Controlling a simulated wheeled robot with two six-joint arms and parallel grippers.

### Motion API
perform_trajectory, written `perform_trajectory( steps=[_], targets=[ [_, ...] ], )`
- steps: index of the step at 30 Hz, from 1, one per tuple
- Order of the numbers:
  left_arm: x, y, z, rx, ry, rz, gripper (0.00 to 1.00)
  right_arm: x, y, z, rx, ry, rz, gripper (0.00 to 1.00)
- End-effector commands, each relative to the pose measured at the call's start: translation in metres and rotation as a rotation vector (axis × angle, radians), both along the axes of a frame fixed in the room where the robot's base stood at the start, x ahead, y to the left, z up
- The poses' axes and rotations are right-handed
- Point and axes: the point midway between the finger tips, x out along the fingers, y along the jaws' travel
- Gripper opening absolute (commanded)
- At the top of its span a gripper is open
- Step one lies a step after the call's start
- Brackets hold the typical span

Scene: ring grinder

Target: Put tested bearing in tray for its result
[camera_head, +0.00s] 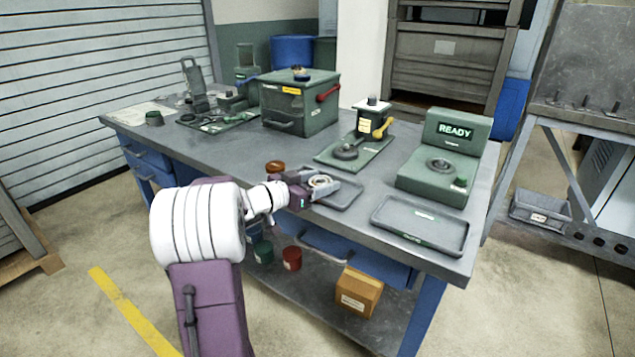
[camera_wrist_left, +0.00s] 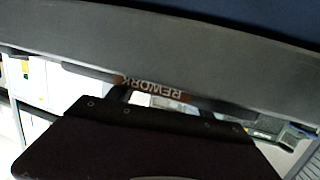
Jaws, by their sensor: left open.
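The metal bearing ring (camera_head: 320,182) is at the near-left tray (camera_head: 347,201), between the fingers of my left gripper (camera_head: 310,188). The fingers are open; whether they touch the ring I cannot tell. In the left wrist view, a dark tray edge (camera_wrist_left: 240,70) with an upside-down REWORK label fills the top, and the bearing is hidden. A second grey tray (camera_head: 420,226) lies empty at the right front, its green label too small to read. The green tester (camera_head: 445,160) behind it shows READY. My right gripper is not in view.
A brown round part (camera_head: 275,167) sits left of the near tray. A green fixture plate with a yellow-handled press (camera_head: 372,125) and a green box with a red handle (camera_head: 300,105) stand behind. The bench's front edge is close to both trays.

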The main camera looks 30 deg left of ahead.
Motion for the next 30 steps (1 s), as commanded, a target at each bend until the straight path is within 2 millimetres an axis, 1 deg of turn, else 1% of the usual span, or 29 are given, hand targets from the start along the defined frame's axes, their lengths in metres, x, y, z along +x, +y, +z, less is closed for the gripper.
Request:
perform_trajectory(
  steps=[1,5,8,9,10,21,25,30],
  targets=[
    [-0.003,-0.004,-0.015,0.006,0.034,-0.011,0.78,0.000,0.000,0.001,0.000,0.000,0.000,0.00],
    [-0.003,-0.004,-0.005,0.004,0.034,-0.012,0.78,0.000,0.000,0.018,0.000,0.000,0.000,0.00],
    [-0.003,-0.004,0.005,0.004,0.035,-0.013,0.78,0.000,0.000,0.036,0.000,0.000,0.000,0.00],
    [-0.011,0.000,-0.001,0.005,0.032,-0.008,0.78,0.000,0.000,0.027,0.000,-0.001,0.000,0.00],
    [-0.017,0.002,0.000,0.005,0.031,-0.008,0.78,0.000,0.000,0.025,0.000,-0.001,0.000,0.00],
    [-0.085,0.024,0.018,0.004,0.024,-0.004,0.78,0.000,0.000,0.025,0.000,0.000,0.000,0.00],
    [-0.103,0.029,0.023,0.003,0.022,-0.006,0.78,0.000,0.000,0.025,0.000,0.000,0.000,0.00],
    [-0.114,0.032,0.026,0.003,0.021,-0.008,0.78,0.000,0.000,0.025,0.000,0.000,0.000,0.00]
  ],
)
